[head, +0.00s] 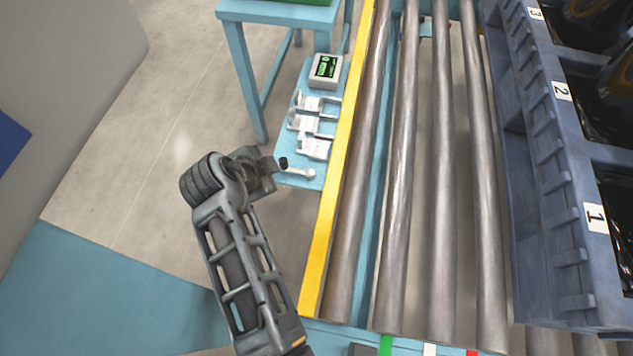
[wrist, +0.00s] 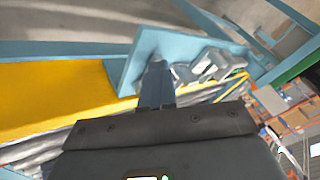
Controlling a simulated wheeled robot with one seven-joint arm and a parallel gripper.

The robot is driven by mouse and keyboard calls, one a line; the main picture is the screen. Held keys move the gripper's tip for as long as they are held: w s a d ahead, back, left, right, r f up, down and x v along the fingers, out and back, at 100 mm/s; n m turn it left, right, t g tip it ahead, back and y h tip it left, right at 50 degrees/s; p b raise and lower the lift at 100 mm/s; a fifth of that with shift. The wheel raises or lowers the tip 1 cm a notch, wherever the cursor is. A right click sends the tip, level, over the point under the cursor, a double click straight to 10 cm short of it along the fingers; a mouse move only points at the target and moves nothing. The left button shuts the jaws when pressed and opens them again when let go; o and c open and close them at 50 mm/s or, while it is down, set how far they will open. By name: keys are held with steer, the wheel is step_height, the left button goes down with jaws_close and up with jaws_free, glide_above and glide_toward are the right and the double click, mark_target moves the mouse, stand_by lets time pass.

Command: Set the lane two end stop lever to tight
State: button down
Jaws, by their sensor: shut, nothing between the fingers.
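My gripper (head: 280,164) is at the left of the yellow rail, beside the near end of a light blue side plate. In the wrist view its dark fingers (wrist: 157,84) are together and empty, in front of the blue plate. A small white lever with a round end (head: 301,173) lies at the plate's near end, just right of my gripper in the head view. Whether they touch, and whether this is the lane two end stop lever, I cannot tell. No tight mark is readable.
White brackets (head: 314,125) and a box with a green display (head: 326,70) sit on the side plate (head: 288,152). A yellow rail (head: 336,170) edges the steel rollers (head: 443,150). A blue crate (head: 520,130) numbered 1 to 3 stands at right.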

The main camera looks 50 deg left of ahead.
steer(key=w+d+r+p, duration=0.2)
steer(key=d+r, duration=0.8)
steer(key=d, duration=0.1)
steer(key=shift+w+d+r, duration=0.2)
steer(key=shift+w+r, duration=0.2)
steer(key=s+d+f+n+t+y+p, duration=0.1)
steer(key=s+d+p, duration=0.1)
steer(key=d, duration=1.2)
steer(key=s+d+f+n+t+p, duration=0.1)
steer(key=s+d+t+p, duration=0.1)
steer(key=d, duration=1.2)
steer(key=s+d+r+t+h+p, duration=0.1)
steer(key=s+d+r+t+h, duration=0.1)
steer(key=s+d+r, duration=0.4)
steer(key=s+d+r+n+t+h+p, duration=0.1)
steer(key=s+d+r+t+h, duration=0.1)
steer(key=s+d+r, duration=0.5)
steer(key=d+r+t, duration=0.1)
steer(key=d+r, duration=0.2)
steer(key=r, duration=0.3)
steer(key=shift+s+d+r, duration=0.2)
steer(key=shift+d+r, duration=0.15)
steer(key=shift+r, duration=0.05)
